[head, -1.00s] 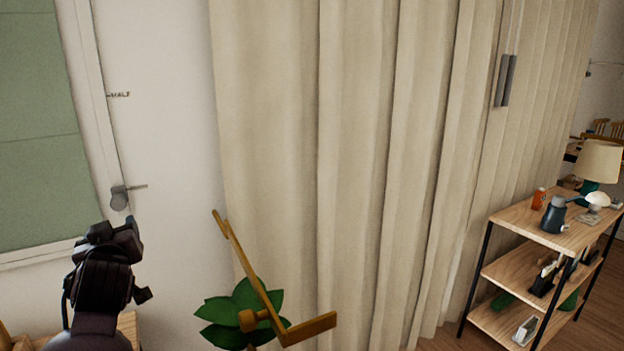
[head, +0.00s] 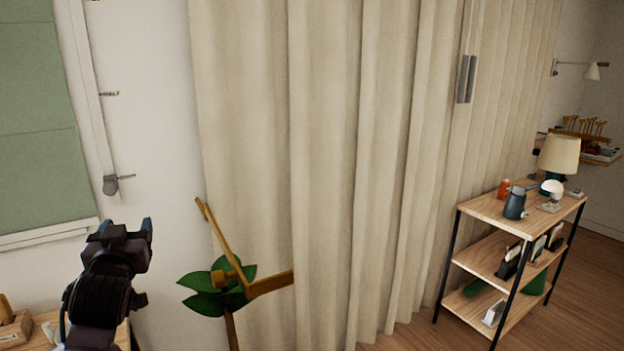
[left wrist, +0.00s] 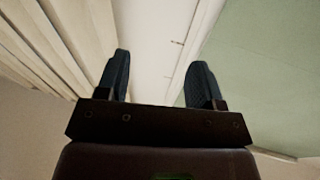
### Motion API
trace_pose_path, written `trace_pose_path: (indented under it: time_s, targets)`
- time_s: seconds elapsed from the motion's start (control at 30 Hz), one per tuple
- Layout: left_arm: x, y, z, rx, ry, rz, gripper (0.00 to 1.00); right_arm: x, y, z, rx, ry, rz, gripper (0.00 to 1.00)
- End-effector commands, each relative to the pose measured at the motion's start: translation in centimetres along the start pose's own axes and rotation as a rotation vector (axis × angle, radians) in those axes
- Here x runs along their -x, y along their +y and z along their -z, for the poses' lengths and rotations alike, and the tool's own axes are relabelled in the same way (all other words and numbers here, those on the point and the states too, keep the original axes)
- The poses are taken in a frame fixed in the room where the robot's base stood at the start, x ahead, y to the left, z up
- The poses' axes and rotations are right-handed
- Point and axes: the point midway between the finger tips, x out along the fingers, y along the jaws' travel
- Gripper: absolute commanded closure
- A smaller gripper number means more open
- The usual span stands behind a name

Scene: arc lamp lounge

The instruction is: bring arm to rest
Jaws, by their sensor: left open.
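My left gripper (head: 146,232) is raised at the lower left of the head view, in front of the white wall between the window and the curtain. In the left wrist view its two dark fingers (left wrist: 158,82) stand wide apart with nothing between them. The wrist view shows the curtain on the left and the pale green window panel on the right beyond the fingers. My right gripper is not in view.
A beige curtain (head: 330,150) fills the middle. A plant with a wooden piece (head: 228,280) stands right of my left arm. A wooden shelf unit (head: 480,206) with a lamp (head: 557,158) is at the right. A wooden surface (head: 40,325) lies lower left. Floor shows at lower right.

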Motion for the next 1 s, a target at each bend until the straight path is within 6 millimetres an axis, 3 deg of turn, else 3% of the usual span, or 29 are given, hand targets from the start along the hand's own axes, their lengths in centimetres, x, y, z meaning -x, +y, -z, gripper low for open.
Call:
trace_pose_path:
  time_s: [0.03, 0.27, 0.47, 0.7, 0.9, 1.0]
  targets:
    - [0.7, 0.9, -1.7, -0.027, -0.010, -0.040, 0.39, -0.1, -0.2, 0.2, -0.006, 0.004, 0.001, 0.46]
    - [4.1, 3.2, -7.8, -0.100, -0.050, -0.168, 0.39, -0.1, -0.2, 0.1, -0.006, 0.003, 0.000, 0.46]
    - [9.5, 4.3, -15.5, -0.131, -0.145, -0.269, 0.39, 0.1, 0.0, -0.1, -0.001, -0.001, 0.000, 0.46]
    - [18.8, 4.2, -24.7, -0.117, -0.319, -0.349, 0.39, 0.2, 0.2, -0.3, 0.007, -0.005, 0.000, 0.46]
    - [27.5, 2.9, -30.9, -0.088, -0.502, -0.369, 0.39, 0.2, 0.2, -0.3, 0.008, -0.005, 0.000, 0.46]
    - [31.5, 2.0, -33.0, -0.088, -0.583, -0.366, 0.39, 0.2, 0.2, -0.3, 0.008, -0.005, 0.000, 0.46]
